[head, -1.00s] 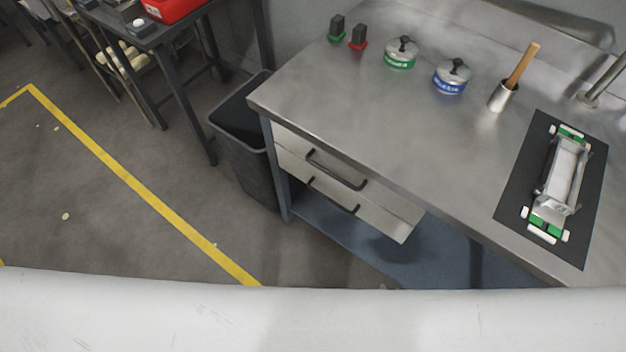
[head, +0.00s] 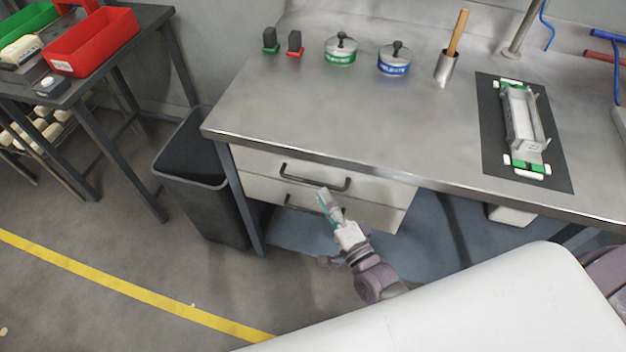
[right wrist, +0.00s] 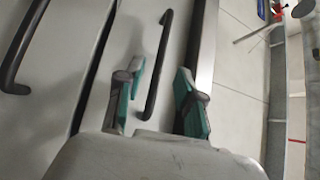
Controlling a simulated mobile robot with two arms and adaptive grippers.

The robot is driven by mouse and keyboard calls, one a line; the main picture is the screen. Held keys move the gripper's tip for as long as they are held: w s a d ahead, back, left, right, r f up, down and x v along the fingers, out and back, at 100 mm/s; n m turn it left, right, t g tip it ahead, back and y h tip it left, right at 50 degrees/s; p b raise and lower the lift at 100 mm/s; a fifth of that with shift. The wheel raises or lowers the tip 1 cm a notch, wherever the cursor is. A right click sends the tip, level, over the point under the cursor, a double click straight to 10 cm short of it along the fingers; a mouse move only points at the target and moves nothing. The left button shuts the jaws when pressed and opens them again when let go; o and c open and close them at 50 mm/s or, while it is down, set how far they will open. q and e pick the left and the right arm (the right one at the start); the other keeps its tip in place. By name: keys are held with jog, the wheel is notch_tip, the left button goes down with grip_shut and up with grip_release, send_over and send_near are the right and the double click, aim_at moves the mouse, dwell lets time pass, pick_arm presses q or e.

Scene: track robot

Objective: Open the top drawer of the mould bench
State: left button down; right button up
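The mould bench (head: 290,105) has a steel top with two pale drawers under its left part. The top drawer (head: 255,163) looks shut; its dark bar handle (head: 315,183) runs along its front. The lower drawer's handle (head: 275,205) is partly hidden behind my right gripper (head: 327,197). In the right wrist view, my right gripper (right wrist: 160,75) is open, its green-backed fingers on either side of the top drawer's handle (right wrist: 155,80). The handle seems to lie ahead of the fingers; I cannot tell if they touch it. The lower handle (right wrist: 20,45) shows at left. My left gripper is out of view.
A black bin (head: 200,185) stands against the bench's left leg. On the bench top are two lidded pots (head: 341,50), a cup with a wooden-handled tool (head: 446,68) and a mould on a black mat (head: 490,150). A side table (head: 135,50) with trays is at left.

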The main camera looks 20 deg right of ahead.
aim_at(314, 183)
jog(key=x, duration=0.6)
grip_shut()
dwell(0.3)
